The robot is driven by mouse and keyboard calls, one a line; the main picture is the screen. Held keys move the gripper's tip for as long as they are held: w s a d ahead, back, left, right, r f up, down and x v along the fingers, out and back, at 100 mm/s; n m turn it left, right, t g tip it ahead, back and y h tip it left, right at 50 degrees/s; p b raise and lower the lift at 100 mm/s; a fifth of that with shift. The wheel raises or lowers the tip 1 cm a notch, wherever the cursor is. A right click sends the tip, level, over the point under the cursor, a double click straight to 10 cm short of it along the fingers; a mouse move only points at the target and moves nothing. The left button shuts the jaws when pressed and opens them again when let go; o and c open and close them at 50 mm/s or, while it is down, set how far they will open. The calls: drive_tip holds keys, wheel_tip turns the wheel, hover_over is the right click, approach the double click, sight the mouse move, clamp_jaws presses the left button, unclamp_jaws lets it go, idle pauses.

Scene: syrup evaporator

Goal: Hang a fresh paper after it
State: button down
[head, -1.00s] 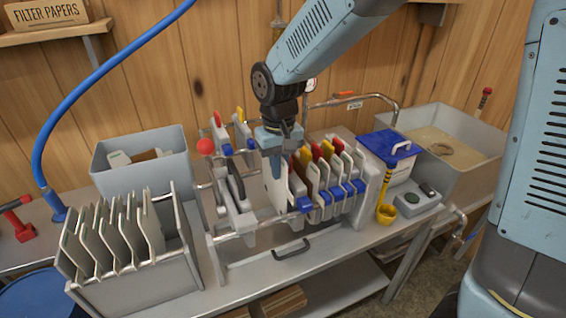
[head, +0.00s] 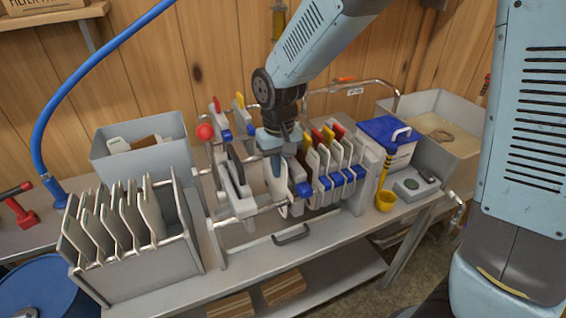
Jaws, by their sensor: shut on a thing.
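The filter press stands mid-bench, with several white plates (head: 345,160) with blue, red and yellow handles packed on the right of its rails (head: 250,222). On the left of the rails is the end plate with a red knob (head: 205,131). My gripper (head: 277,172) points down into the gap between and is shut on a pale filter paper (head: 275,196). The paper hangs upright just left of the nearest packed plate (head: 300,180). I cannot tell whether it touches the rails. Several papers (head: 148,215) stand in the grey rack (head: 150,272) at left.
A grey bin (head: 140,165) with used-looking papers is behind the rack. A blue-lidded box (head: 387,131), yellow ladle (head: 385,195) and syrup pan (head: 445,120) stand right. A blue hose (head: 62,80) arcs at left. The bench front (head: 290,262) is mostly clear.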

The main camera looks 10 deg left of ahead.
drive_tip(key=c, duration=1.2)
unclamp_jaws()
drive_tip(key=shift+o, duration=0.5)
drive_tip(key=shift+o, duration=1.3)
drive_tip(key=shift+s+r, duration=0.1)
drive_tip(key=shift+r, duration=3.95)
